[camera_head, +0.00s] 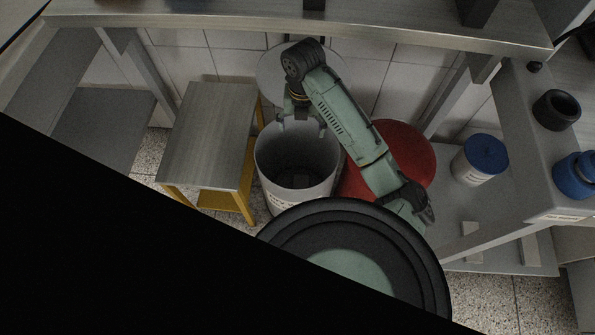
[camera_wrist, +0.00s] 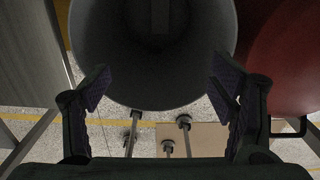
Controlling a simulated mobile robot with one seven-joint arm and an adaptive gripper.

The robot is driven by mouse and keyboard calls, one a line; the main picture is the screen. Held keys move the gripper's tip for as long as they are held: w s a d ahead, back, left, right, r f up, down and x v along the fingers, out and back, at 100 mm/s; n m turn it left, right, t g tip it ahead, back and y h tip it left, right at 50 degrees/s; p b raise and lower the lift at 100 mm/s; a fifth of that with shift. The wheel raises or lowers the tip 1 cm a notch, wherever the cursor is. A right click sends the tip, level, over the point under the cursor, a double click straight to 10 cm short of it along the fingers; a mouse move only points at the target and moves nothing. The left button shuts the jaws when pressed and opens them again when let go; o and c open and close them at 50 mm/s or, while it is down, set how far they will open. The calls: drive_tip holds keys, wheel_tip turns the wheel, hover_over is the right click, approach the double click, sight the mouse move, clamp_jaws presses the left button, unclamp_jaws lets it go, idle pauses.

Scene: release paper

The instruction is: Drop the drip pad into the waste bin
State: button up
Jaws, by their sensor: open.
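The waste bin (camera_head: 275,194) is a grey, round, open-topped bin standing on the floor in the middle of the head view. My gripper (camera_head: 301,126) is above its opening, pointing down. In the wrist view my gripper (camera_wrist: 160,88) has its two fingers spread wide with nothing between them, and the bin (camera_wrist: 110,75) fills the upper middle. A dim, flat, rectangular shape (camera_wrist: 160,14) shows inside the dark bin. It may be the drip pad, but it is too dark to tell. No other drip pad is clear in either view.
A low metal-topped stand with yellow legs (camera_head: 205,130) is left of the bin. A red round container (camera_head: 408,150) is close on its right, partly behind my arm. A blue-lidded white tub (camera_head: 480,160) stands further right. A metal bench edge (camera_head: 400,32) runs across the back.

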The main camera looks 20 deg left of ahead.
drive_tip(key=shift+r, duration=1.8)
